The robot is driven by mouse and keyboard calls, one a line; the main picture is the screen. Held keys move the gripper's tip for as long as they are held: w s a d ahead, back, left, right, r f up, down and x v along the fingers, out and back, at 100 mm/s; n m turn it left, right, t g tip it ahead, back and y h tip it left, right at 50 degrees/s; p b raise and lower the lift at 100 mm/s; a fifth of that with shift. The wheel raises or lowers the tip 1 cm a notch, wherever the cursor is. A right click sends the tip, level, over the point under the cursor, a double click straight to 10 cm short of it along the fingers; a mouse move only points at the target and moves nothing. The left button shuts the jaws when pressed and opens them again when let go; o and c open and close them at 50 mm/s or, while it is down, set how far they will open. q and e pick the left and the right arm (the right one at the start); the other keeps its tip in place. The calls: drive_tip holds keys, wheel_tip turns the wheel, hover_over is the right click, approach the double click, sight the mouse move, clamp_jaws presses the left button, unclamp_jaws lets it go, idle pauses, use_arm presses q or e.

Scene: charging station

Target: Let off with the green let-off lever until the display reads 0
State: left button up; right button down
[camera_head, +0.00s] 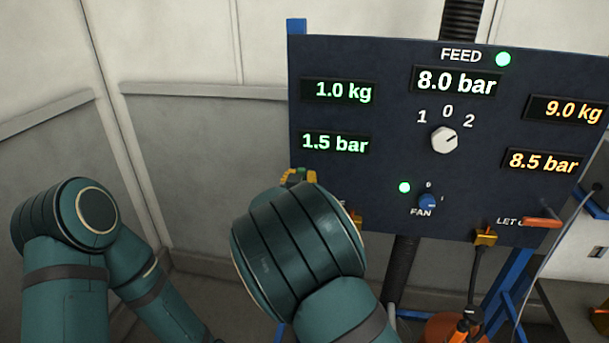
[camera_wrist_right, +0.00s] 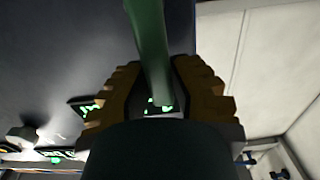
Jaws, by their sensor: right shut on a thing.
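The green let-off lever (camera_wrist_right: 150,40) shows in the right wrist view, running between the two ochre fingers of my right gripper (camera_wrist_right: 155,80), which is shut on it. In the head view my right gripper (camera_head: 299,177) shows only as ochre fingertips at the panel's lower left; my own arm hides the lever there. The green displays on the panel's left read 1.0 kg (camera_head: 340,92) and 1.5 bar (camera_head: 336,144). My left arm is at the left, with its gripper out of view.
The dark panel (camera_head: 385,75) also bears a feed display (camera_head: 456,82) at 8.0 bar, a white selector knob (camera_head: 444,140) turned towards 2, and a blue fan knob (camera_head: 427,201). Orange displays read 9.0 kg (camera_head: 567,109) and 8.5 bar (camera_head: 543,161). An orange lever (camera_head: 542,222) sits lower right.

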drive_tip(key=shift+r+n, duration=0.15)
drive_tip(key=shift+n, duration=0.15)
drive_tip(key=c, duration=0.8)
unclamp_jaws()
drive_tip(key=shift+w+a, duration=0.1)
drive_tip(key=s, duration=0.4)
drive_tip(key=s+a, duration=0.1)
drive_tip(key=s, duration=0.3)
drive_tip(key=s+a, duration=0.1)
drive_tip(key=s, duration=0.2)
drive_tip(key=shift+s+a, duration=0.15)
drive_tip(key=shift+s, duration=0.25)
